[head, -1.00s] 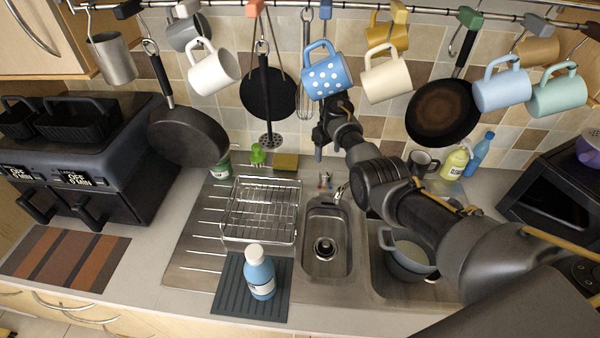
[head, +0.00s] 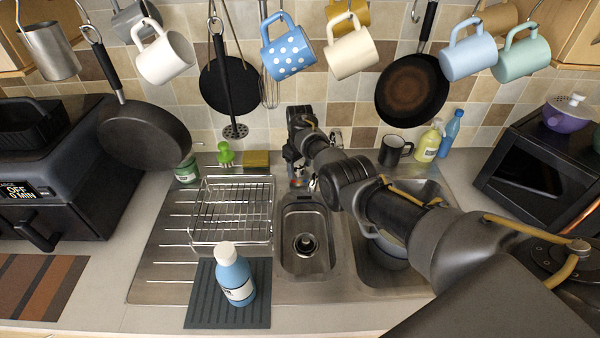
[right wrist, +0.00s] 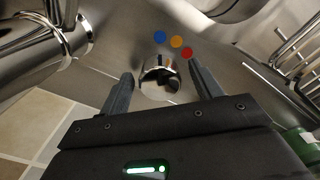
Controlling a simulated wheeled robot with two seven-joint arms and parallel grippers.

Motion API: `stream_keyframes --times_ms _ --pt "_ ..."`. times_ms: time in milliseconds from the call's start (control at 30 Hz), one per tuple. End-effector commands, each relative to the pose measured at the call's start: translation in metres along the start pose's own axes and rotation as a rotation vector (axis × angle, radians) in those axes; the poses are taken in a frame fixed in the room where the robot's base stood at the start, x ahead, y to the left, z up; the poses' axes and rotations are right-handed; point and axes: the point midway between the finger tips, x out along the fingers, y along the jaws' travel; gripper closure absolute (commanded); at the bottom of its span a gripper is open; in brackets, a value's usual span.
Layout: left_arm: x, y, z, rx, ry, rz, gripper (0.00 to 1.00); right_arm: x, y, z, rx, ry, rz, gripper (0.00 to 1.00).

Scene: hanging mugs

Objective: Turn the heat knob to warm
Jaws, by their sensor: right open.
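The heat knob (right wrist: 160,76) is a small chrome knob on the steel sink deck in the right wrist view. Blue, orange and red dots (right wrist: 175,42) are marked beside it. A dark pointer shows on the knob, but I cannot tell exactly which dot it is set to. My right gripper (right wrist: 160,72) is open, with one finger on each side of the knob and visible gaps between. In the head view my right gripper (head: 293,162) is low behind the sink, and largely covers the knob. My left gripper is not in view.
A chrome tap (right wrist: 45,45) stands close beside the knob. The sink basin (head: 305,245) is in front, with a wire dish rack (head: 232,212) to its left and a pot (head: 385,248) in the right basin. Mugs and pans hang from above, including a dotted blue mug (head: 287,50).

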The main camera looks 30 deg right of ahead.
Motion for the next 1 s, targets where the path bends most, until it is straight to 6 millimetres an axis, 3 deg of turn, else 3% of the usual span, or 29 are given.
stream_keyframes --times_ms 367,700,1000 --pt "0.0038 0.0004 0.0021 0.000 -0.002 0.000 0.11 0.0034 0.0001 -0.0001 0.000 0.000 0.000 0.36" --pt "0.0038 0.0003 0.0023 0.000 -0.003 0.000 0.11 0.0036 0.0000 0.0000 0.000 0.000 0.000 0.79" --pt "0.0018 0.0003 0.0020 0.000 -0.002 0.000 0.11 0.0030 -0.0004 -0.0001 0.044 0.000 0.000 0.80"
